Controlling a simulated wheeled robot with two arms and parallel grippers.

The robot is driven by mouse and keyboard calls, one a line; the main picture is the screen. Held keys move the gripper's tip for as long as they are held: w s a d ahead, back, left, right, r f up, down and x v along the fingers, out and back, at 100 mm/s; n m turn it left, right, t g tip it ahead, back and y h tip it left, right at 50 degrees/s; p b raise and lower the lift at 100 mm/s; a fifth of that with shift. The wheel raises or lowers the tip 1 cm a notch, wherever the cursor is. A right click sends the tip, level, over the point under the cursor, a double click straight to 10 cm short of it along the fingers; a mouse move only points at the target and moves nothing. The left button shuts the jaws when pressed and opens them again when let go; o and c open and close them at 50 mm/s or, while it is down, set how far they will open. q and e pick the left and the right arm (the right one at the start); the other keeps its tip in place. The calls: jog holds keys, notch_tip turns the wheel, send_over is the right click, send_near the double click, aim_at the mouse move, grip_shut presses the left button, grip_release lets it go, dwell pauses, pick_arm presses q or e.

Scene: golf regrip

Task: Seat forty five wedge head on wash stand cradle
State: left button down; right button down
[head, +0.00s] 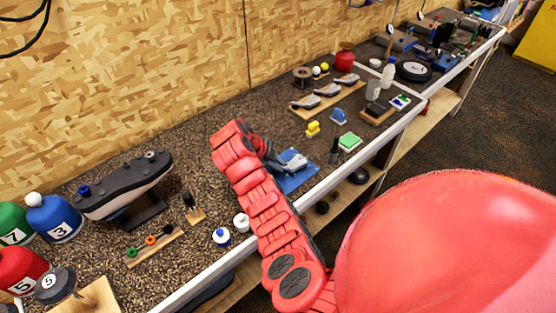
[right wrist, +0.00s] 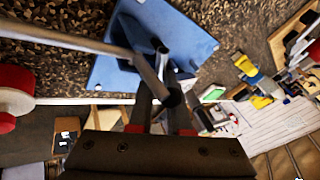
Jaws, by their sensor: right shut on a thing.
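The wash stand (head: 298,180) is a flat blue plate on the bench, and a grey club-head shape (head: 292,159) shows just above it. My right gripper (head: 272,157) is at the stand's left side in the head view, partly hidden by my red arm. In the right wrist view my right gripper (right wrist: 168,112) is shut on a slim grey metal piece (right wrist: 147,72), likely part of the wedge head. The blue stand (right wrist: 115,72) lies just beyond the fingers. Dark upright parts cover its middle; I cannot tell whether the head touches the cradle. My left gripper is out of view.
Three more club heads lie on a wooden rack (head: 325,95) farther back. A green-topped block (head: 349,142) and a yellow item (head: 313,129) stand near the blue stand. The bench's front edge is close.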

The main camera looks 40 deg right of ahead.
jog(key=shift+a+f, duration=0.1)
jog(key=shift+f, duration=0.05)
jog(key=c, duration=0.9)
grip_release()
jog(key=shift+c, duration=0.2)
jog(key=shift+o, duration=0.8)
jog(key=shift+w, duration=0.15)
jog(key=shift+r+p, duration=0.3)
jog(key=shift+r, duration=0.05)
notch_tip(320, 180, up, 6)
jog(key=p, duration=0.6)
jog(key=shift+r, duration=0.2)
